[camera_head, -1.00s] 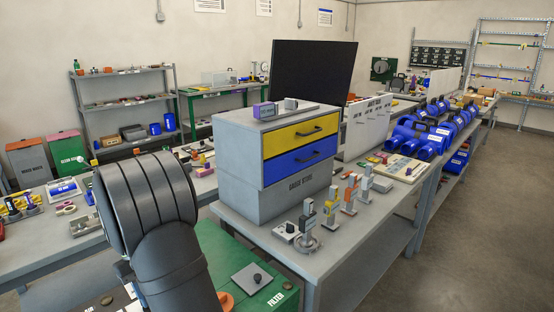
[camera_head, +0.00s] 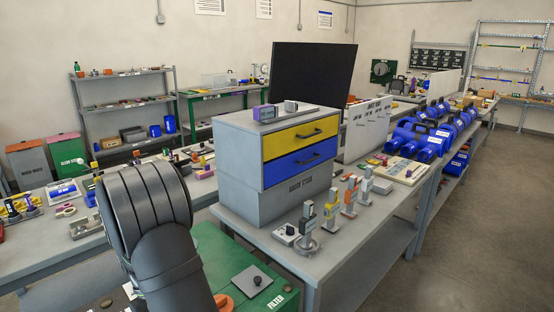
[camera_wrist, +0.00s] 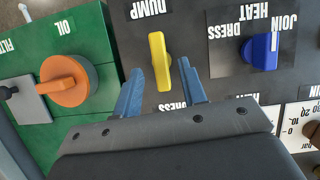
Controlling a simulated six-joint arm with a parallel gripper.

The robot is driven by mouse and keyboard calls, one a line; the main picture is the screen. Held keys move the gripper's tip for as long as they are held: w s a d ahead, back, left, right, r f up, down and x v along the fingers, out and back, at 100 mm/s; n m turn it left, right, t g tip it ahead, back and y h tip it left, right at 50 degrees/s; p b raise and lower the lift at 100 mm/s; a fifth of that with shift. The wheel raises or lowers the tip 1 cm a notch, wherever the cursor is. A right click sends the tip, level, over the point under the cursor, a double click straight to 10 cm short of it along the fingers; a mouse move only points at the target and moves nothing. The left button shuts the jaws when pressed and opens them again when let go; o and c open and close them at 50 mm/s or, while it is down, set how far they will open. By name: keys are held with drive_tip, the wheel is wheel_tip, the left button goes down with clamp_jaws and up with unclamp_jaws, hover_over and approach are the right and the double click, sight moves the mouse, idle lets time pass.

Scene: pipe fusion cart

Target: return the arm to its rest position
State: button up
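In the wrist view my gripper (camera_wrist: 160,72) has its two blue fingers spread apart with nothing held between them. A yellow lever marked DUMP (camera_wrist: 158,60) stands on the dark panel, and in the picture it lies between the fingertips. I cannot tell how far the fingers are above it, but no contact shows. In the head view my dark grey arm fills the lower left, bent over the cart, and hides the gripper and most of the panel.
Beside the lever are a blue knob (camera_wrist: 260,50) marked HEAT on the right and an orange knob (camera_wrist: 66,82) on the green panel (camera_wrist: 92,40) at left. In the head view a grey drawer cabinet (camera_head: 237,165) stands on the bench to the right of my arm.

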drive_tip(key=shift+x, duration=1.1)
drive_tip(key=shift+f+n, duration=0.15)
drive_tip(key=shift+n, duration=0.25)
drive_tip(key=n+t, duration=0.1)
drive_tip(key=n, duration=0.2)
drive_tip(key=n+t+h, duration=0.1)
drive_tip(key=n, duration=0.1)
drive_tip(key=shift+s+n, duration=0.2)
drive_tip(key=shift+n, duration=0.2)
drive_tip(key=m+g, duration=0.1)
drive_tip(key=m, duration=0.4)
drive_tip(key=shift+w+y, duration=0.2)
drive_tip(key=shift+y, duration=0.2)
drive_tip(key=shift+w+r+m+g, duration=0.1)
drive_tip(key=shift+r+m+g, duration=0.25)
drive_tip(key=shift+m, duration=0.35)
drive_tip(key=v, duration=1.2)
